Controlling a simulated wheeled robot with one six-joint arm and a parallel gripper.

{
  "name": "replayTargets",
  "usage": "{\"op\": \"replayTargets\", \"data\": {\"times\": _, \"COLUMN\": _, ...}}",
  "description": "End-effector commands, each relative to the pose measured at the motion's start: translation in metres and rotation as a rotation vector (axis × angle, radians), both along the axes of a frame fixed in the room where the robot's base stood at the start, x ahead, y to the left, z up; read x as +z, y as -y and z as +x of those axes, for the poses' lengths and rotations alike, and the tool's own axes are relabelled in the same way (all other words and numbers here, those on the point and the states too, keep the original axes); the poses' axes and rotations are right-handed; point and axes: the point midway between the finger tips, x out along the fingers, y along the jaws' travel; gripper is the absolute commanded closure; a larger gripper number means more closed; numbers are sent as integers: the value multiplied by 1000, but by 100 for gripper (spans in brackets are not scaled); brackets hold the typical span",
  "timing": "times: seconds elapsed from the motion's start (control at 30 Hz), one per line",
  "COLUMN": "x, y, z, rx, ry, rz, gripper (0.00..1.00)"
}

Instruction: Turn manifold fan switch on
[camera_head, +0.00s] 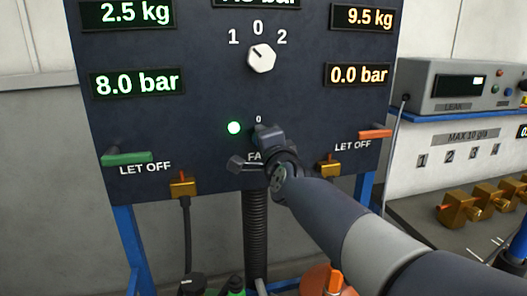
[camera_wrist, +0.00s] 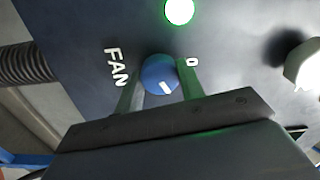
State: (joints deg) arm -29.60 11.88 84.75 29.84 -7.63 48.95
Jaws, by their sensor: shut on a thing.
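The fan switch is a round blue knob (camera_wrist: 160,72) with a short white mark, on the dark panel between the FAN label and a 0 in the wrist view. The white mark lies toward the knob's lower side in that view, away from the 0. My gripper (camera_wrist: 160,82) has one finger on each side of the knob and is shut on it. A green lamp (camera_wrist: 180,11) beside the knob is lit; it also shows in the head view (camera_head: 234,128). In the head view my gripper (camera_head: 260,137) hides the knob and part of the FAN label.
A white selector knob (camera_head: 261,58) marked 1, 0, 2 sits above. A green lever (camera_head: 127,159) is at left and an orange lever (camera_head: 375,134) at right. Brass fittings (camera_head: 183,186) and a black corrugated hose (camera_head: 255,230) are below. A grey device (camera_head: 461,86) stands on the right.

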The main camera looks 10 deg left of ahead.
Motion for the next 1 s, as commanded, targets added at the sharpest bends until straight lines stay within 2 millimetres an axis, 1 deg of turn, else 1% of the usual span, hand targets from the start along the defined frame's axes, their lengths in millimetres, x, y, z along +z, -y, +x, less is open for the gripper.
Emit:
{"op": "replayTargets", "data": {"times": 0.2, "x": -1, "y": 0, "z": 0, "rx": 0, "ry": -82, "rz": 172, "gripper": 86}}
{"op": "replayTargets", "data": {"times": 0.5, "x": 0, "y": 0, "z": 0, "rx": -1, "ry": -164, "rz": 343, "gripper": 86}}
{"op": "replayTargets", "data": {"times": 0.7, "x": 0, "y": 0, "z": 0, "rx": -1, "ry": -195, "rz": 404, "gripper": 86}}
{"op": "replayTargets", "data": {"times": 1.0, "x": 0, "y": 0, "z": 0, "rx": -1, "ry": -208, "rz": 431, "gripper": 86}}
